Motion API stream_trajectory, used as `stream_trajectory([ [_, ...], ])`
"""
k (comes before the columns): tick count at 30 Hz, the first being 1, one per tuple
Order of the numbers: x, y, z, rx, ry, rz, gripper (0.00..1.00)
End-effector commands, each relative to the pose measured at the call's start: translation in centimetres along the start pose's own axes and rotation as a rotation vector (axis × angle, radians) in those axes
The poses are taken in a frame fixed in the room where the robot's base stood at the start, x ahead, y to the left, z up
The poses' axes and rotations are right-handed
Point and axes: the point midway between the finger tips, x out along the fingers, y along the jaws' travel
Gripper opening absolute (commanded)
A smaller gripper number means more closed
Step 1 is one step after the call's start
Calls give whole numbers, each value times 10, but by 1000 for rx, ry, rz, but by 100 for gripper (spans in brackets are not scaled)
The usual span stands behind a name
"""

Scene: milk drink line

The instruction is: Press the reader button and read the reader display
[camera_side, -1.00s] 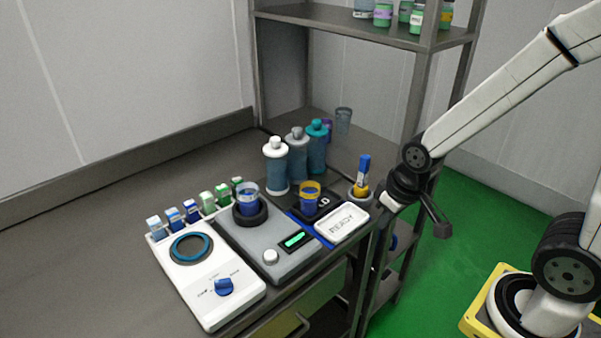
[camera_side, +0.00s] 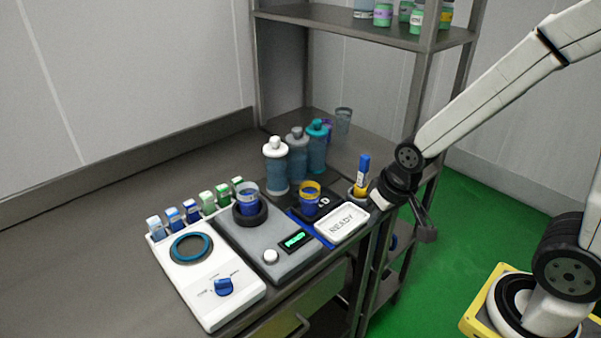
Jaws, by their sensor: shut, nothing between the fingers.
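The reader is a grey box (camera_side: 252,247) on the bench. Its round white button (camera_side: 271,257) is on the front part of its top. Its dark display (camera_side: 296,240) beside the button shows bright green characters, too small to read surely. A clear cup with blue contents (camera_side: 248,197) stands in the black ring at the reader's back. My gripper (camera_side: 428,234) is shut and empty, off the bench's right edge, well right of the button and not touching the reader.
A white device with a blue knob (camera_side: 223,286) stands left of the reader. A white plate marked READY (camera_side: 342,223) and a yellow-rimmed blue cup (camera_side: 310,200) are to its right. Several bottles (camera_side: 276,168) stand behind. A blue-and-yellow upright item (camera_side: 362,172) is near my wrist.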

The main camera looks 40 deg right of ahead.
Motion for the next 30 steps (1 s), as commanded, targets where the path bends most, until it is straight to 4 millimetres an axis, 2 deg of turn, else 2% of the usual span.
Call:
stream_trajectory([
  [30,28,-93,-79,1108,165,-282,0],
])
